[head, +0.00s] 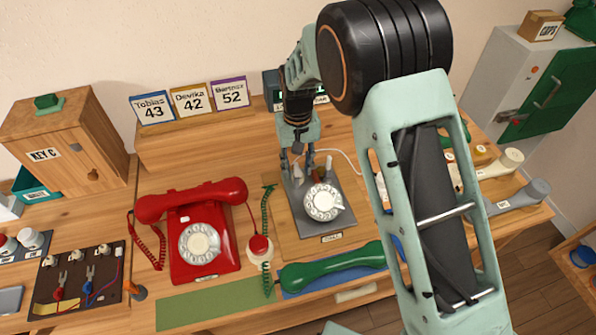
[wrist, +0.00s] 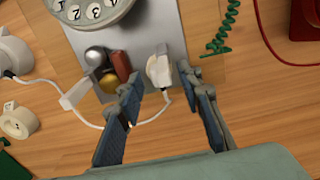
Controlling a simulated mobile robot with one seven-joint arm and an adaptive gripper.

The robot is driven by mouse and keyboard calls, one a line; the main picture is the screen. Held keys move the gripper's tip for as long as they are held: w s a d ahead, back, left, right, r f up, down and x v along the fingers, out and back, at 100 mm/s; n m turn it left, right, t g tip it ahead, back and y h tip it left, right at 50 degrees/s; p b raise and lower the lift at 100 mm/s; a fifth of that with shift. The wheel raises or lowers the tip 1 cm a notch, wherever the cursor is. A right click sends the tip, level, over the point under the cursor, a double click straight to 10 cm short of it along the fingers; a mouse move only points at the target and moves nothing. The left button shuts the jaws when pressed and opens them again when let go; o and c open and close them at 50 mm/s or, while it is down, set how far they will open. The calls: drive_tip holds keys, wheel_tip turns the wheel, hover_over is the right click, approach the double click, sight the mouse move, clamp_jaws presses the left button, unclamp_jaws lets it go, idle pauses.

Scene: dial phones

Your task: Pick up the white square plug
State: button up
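In the head view my gripper (head: 303,158) is over the back of the dial base (head: 345,215). The plug is small and partly hidden there by the fingers.
A white angular piece (wrist: 76,95) is to the left near the cord. A red phone (head: 200,235) and green handset (head: 333,266) are close by.

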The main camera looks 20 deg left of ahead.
drive_tip(key=shift+c, duration=0.5)
clamp_jaws()
wheel_tip(320, 180, up, 10)
idle(0.3)
